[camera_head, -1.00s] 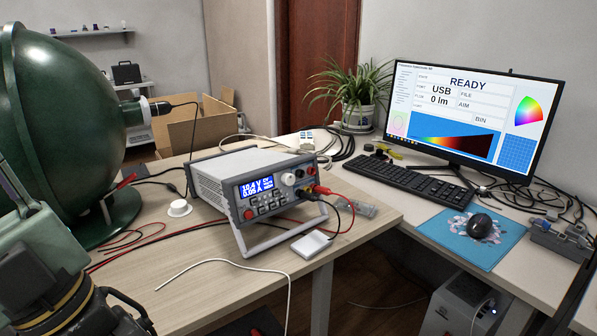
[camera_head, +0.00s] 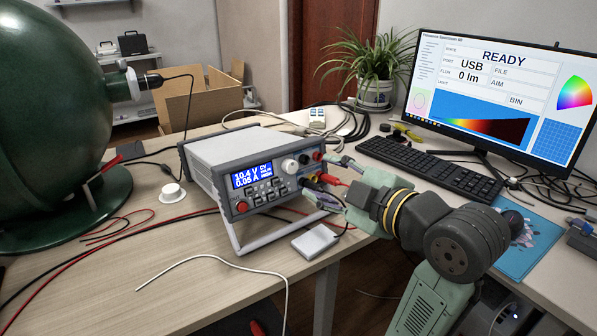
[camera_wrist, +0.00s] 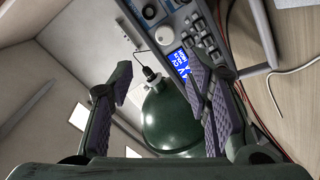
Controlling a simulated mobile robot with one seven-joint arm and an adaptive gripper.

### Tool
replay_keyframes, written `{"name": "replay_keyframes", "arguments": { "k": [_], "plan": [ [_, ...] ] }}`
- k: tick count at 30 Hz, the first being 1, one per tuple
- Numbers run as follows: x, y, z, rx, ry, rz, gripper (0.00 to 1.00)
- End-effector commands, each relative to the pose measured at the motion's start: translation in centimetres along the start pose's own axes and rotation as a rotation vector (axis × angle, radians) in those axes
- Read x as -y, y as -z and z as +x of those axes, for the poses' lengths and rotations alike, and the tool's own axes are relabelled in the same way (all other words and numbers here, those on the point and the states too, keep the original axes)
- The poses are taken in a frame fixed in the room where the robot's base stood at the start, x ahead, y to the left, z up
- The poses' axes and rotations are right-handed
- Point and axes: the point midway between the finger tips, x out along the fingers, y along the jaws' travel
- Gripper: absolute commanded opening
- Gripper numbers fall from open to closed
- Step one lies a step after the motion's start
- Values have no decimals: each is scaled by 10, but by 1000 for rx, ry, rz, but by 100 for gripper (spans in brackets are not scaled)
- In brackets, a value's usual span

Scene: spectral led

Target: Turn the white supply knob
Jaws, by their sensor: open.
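The bench power supply (camera_head: 215,160) stands on the wooden table with its blue display lit, reading 10.4 V and 0.05 A. Its white knob (camera_head: 290,166) is on the front panel, right of the display; a dark knob sits beside it. In the wrist view the white knob (camera_wrist: 165,35) shows near the top, beyond the fingertips. My gripper (camera_head: 326,180) is open and empty, at the right side of the panel near the plugged leads. In the wrist view its fingers (camera_wrist: 157,78) are spread apart. The white knob is not between them.
Red and black leads plug into the panel's lower right. A big green sphere (camera_head: 50,95) stands on the left. A small white box (camera_head: 315,241) and a loose white cable lie in front. Keyboard (camera_head: 420,168) and monitor (camera_head: 490,95) are on the right.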

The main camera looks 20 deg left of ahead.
Motion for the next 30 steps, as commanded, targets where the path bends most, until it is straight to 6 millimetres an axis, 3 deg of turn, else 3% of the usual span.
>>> {"name": "replay_keyframes", "arguments": {
  "k": [5,15,21,30],
  "plan": [
    [5,-8,4,19,30,-18,44],
    [7,-8,67,17,29,-16,44],
    [8,-10,93,19,29,-16,44],
    [8,-10,102,21,26,-17,44]
  ]
}}
